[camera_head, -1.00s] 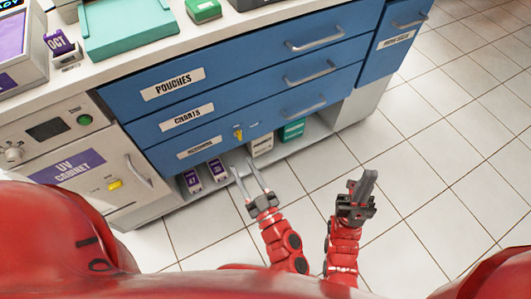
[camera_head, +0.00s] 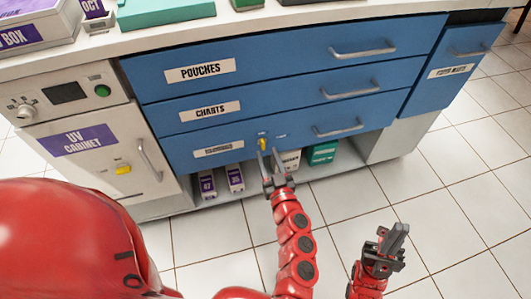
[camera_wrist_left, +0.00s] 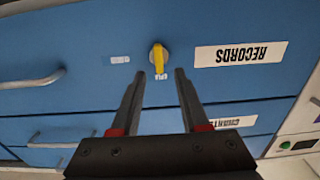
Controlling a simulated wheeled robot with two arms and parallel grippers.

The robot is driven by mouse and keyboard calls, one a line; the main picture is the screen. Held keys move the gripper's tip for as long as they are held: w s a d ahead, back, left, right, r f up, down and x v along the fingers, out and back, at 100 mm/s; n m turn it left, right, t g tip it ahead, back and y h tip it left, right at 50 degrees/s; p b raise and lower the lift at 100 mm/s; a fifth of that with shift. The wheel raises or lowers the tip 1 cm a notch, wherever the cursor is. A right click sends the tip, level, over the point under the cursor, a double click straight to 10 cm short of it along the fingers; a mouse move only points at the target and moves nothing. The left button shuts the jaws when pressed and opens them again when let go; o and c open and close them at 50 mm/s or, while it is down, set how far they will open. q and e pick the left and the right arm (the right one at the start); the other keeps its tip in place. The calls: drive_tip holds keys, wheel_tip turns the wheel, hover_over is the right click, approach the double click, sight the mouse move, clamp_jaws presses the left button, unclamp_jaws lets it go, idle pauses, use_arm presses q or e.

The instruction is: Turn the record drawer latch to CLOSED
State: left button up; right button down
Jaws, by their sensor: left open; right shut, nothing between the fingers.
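The yellow record drawer latch (camera_head: 263,144) is on the lowest blue drawer, labelled RECORDS in the upside-down left wrist view. There the latch (camera_wrist_left: 158,58) has its handle pointing down in the picture at a small label, too small to read surely. A second small label (camera_wrist_left: 120,60) lies to its left. My left gripper (camera_head: 268,158) is open just in front of the latch. In the wrist view its fingertips (camera_wrist_left: 160,74) are on either side of the handle's end; contact is not visible. My right gripper (camera_head: 394,242) is shut and empty, away over the floor.
Drawer handles stick out to the right of the latch, the nearest on the records drawer (camera_head: 338,130). Purple-labelled boxes (camera_head: 235,178) and a teal box (camera_head: 322,153) stand on the shelf below. The UV cabinet (camera_head: 75,160) is at left. Tiled floor at right is clear.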

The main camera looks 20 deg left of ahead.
sight(264, 145)
use_arm(q)
drive_tip(key=shift+b+x, duration=0.4)
drive_tip(key=shift+x, duration=1.2)
drive_tip(key=shift+c, duration=0.3)
clamp_jaws()
